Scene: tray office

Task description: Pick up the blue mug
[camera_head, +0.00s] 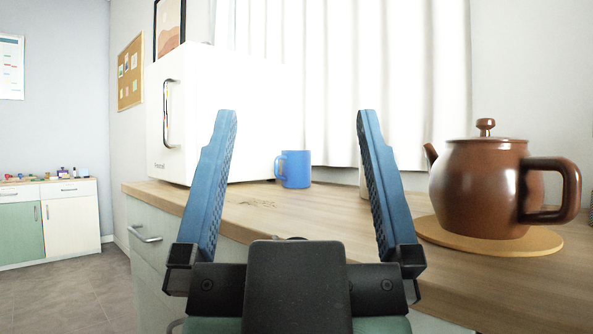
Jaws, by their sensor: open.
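The blue mug (296,169) stands upright on the wooden counter, towards its back edge near the curtain. Its handle points left, towards the white box-shaped appliance. My gripper (297,114) is open and empty, with its two blue fingers spread wide. In the picture the mug shows between the fingers, farther away and apart from them. Nothing covers the mug.
A brown teapot (482,188) stands on a round tan mat (547,242) at the right of the counter (262,205). A white mini fridge (245,115) stands left of the mug. A pale object, mostly hidden, is behind my right finger.

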